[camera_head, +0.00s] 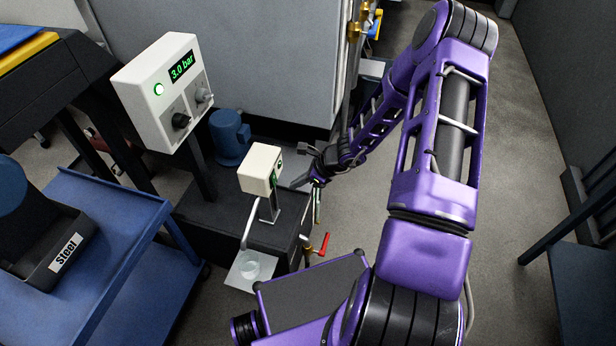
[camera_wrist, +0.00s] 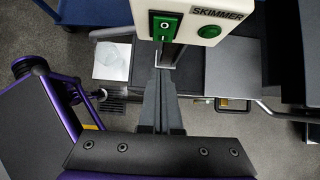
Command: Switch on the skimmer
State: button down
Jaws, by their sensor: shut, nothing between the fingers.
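The skimmer is a cream box (camera_head: 261,169) on a short post on a dark tank. In the wrist view the skimmer box (camera_wrist: 190,12) carries a SKIMMER label. Its face has a green rocker switch plate (camera_wrist: 164,26) with a white ring mark, and a round green button or lamp (camera_wrist: 208,31) to the right. I cannot tell whether that is lit. My gripper (camera_head: 297,183) is just right of the box in the head view. In the wrist view my gripper (camera_wrist: 158,71) is shut and empty, its tips just below the switch plate. Contact cannot be made out.
A blue motor (camera_head: 229,137) stands behind the skimmer. A red-handled valve (camera_head: 316,246) sits at the tank's front right. A blue cart (camera_head: 130,225) is at left.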

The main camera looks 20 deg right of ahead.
aim_at(274, 180)
jog(key=shift+w+a+f, duration=0.1)
jog(key=shift+w+a, duration=0.5)
jog(key=shift+a, duration=0.2)
jog(key=shift+w+a+f, duration=0.1)
jog(key=shift+w+a, duration=0.5)
jog(key=shift+a, duration=0.15)
jog(key=shift+f, duration=0.1)
jog(key=shift+w+a+b, duration=0.15)
jog(key=shift+a+b, duration=0.05)
jog(key=shift+b, duration=0.6)
